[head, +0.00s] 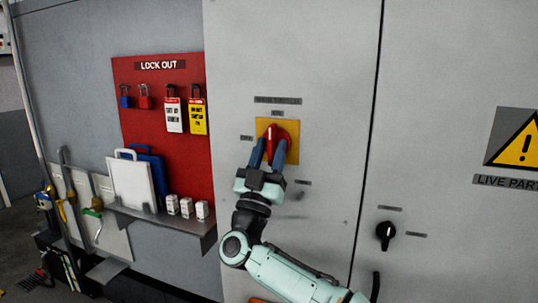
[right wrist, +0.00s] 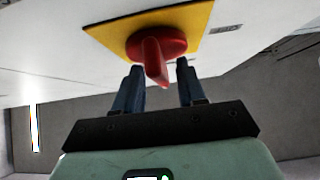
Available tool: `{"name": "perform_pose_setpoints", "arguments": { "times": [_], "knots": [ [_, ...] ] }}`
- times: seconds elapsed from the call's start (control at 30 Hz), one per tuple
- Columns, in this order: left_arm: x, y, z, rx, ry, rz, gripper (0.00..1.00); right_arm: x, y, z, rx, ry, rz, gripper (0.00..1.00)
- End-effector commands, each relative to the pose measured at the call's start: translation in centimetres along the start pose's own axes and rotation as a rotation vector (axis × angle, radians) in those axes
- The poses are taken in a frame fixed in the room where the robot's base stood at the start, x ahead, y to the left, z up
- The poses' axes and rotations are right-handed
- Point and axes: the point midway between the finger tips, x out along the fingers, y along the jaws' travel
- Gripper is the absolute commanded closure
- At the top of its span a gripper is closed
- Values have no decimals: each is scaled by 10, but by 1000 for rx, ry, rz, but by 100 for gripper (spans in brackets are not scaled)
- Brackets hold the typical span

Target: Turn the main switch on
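The main switch is a red rotary handle (head: 271,133) on a yellow plate (head: 292,153), mounted on the grey cabinet door. It also shows in the right wrist view as a red knob (right wrist: 154,54) on the yellow plate (right wrist: 108,35). My right gripper (head: 265,151) is at the switch from below. In the right wrist view its two blue fingers (right wrist: 160,76) stand apart, one on each side of the handle's grip bar, with gaps visible beside it. The fingers hide part of the handle in the head view. My left gripper is in neither view.
A red lockout board (head: 150,84) with padlocks and tags hangs left of the cabinet. A grey shelf (head: 185,229) below it juts out, holding a white clipboard (head: 131,183) and small white boxes. A black knob (head: 385,232) sits on the right-hand door.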

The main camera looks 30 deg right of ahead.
Motion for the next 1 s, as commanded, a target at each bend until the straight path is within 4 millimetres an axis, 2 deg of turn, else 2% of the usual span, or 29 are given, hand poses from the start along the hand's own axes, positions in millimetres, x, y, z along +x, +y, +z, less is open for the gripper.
{"name": "perform_pose_setpoints", "arguments": {
  "times": [0.17,0.5,0.7,0.83,1.0],
  "knots": [
    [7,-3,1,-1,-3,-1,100,-14,0,1,0,0,-2,60],
    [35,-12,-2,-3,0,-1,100,-89,-1,2,0,-1,-5,60],
    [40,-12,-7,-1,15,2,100,-121,-1,1,0,0,-3,60],
    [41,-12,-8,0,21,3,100,-131,-1,0,1,0,-2,60],
    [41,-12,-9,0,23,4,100,-134,0,0,1,1,1,60]
  ]
}}
